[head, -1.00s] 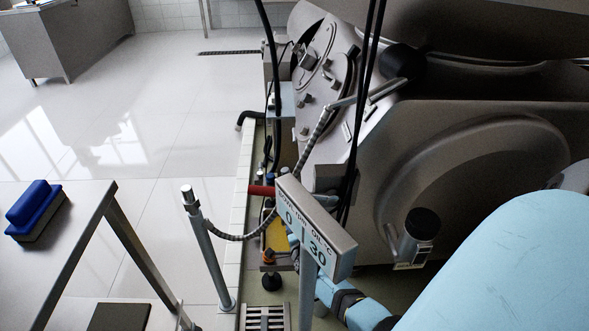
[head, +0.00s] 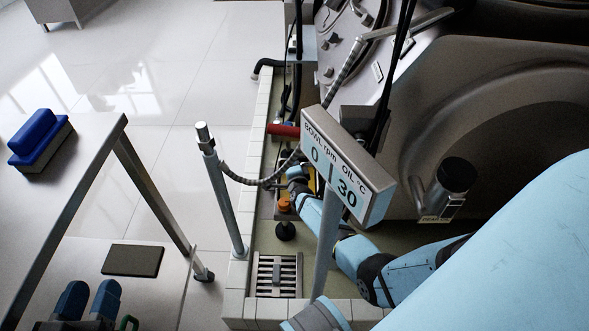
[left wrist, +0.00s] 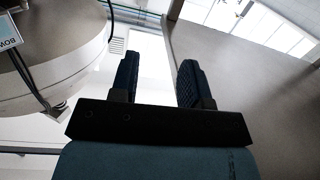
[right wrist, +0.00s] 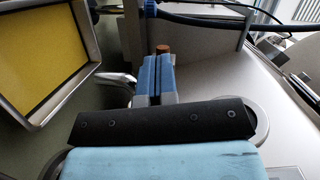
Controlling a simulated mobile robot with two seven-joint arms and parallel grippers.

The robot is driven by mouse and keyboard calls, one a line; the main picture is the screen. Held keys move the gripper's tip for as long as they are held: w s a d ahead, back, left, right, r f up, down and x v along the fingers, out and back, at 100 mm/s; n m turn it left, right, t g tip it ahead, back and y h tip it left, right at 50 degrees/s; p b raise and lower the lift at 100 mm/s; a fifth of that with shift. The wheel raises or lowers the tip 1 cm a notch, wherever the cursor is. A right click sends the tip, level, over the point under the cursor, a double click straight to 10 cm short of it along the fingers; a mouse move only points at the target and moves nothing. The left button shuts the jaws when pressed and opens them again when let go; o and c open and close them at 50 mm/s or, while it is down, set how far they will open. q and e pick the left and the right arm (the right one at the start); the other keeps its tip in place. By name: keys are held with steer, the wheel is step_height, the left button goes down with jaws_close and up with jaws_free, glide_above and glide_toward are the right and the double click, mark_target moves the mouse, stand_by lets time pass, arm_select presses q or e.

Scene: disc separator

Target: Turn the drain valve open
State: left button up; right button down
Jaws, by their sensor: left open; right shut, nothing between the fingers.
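A red handle (head: 285,130) sticks out level beside the machine, behind the display post; I take it for the drain valve's handle, but its valve body is hidden. My right arm reaches in behind the post. In the right wrist view my right gripper (right wrist: 159,60) is shut and empty, and a brown round end (right wrist: 162,48) shows just beyond its fingertips. I cannot tell whether they touch or whether it is the red handle. My left gripper (head: 88,292) is open and empty at the lower left, by the bench; its spread fingers show in the left wrist view (left wrist: 157,65).
The display (head: 347,165) on its post stands before my right arm. A steel post (head: 222,190) with a hose is left of it. A floor drain grate (head: 278,275), a bench (head: 80,150) with a blue brush (head: 38,138), and a yellow panel (right wrist: 40,50) are near.

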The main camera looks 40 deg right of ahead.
arm_select(q)
steer(key=shift+w+a+r+m+b, duration=0.1)
steer(key=shift+w+r+m+b, duration=0.1)
steer(key=shift+r+m+b, duration=0.1)
arm_select(e)
steer(key=shift+w+d+r, duration=0.25)
steer(key=shift+w, duration=0.4)
